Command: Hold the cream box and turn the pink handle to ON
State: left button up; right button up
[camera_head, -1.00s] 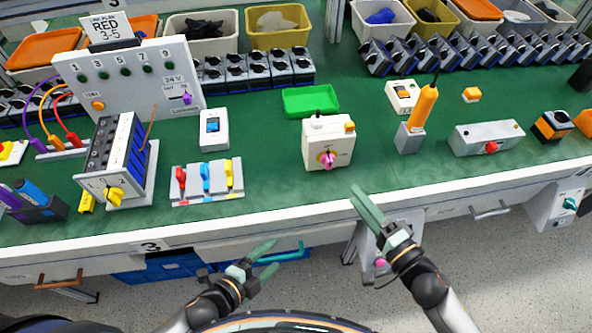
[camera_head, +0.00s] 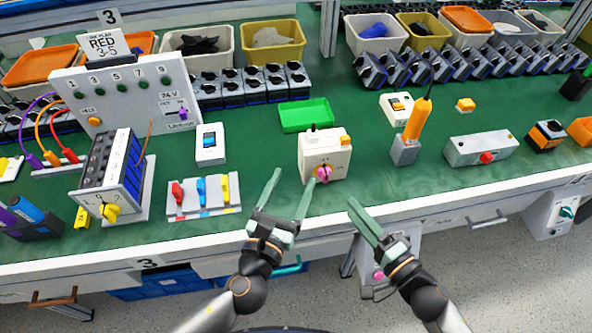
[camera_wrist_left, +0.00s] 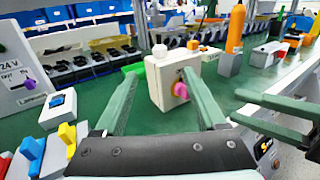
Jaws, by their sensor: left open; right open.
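The cream box (camera_head: 338,146) stands upright on the green bench top, near the middle. Its pink handle (camera_head: 323,173) is on the face towards me; it also shows in the left wrist view (camera_wrist_left: 181,90). My left gripper (camera_head: 291,184) is open and empty, with its fingers pointing at the box from the front left. In the left wrist view the cream box (camera_wrist_left: 163,77) shows between the two green fingers, beyond them. My right gripper (camera_head: 364,216) is open and empty in front of the bench edge, to the right of the box and short of it.
A green tray (camera_head: 306,115) lies behind the box. A panel of red, blue and yellow switches (camera_head: 203,193) is to the left. An orange-handled tool (camera_head: 417,117) stands in a grey block to the right. The white bench edge (camera_head: 330,220) runs in front.

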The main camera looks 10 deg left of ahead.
aim_at(310, 141)
pick_arm(q)
jog(key=x, duration=1.2)
jog(key=shift+w, duration=0.15)
grip_shut()
dwell(0.4)
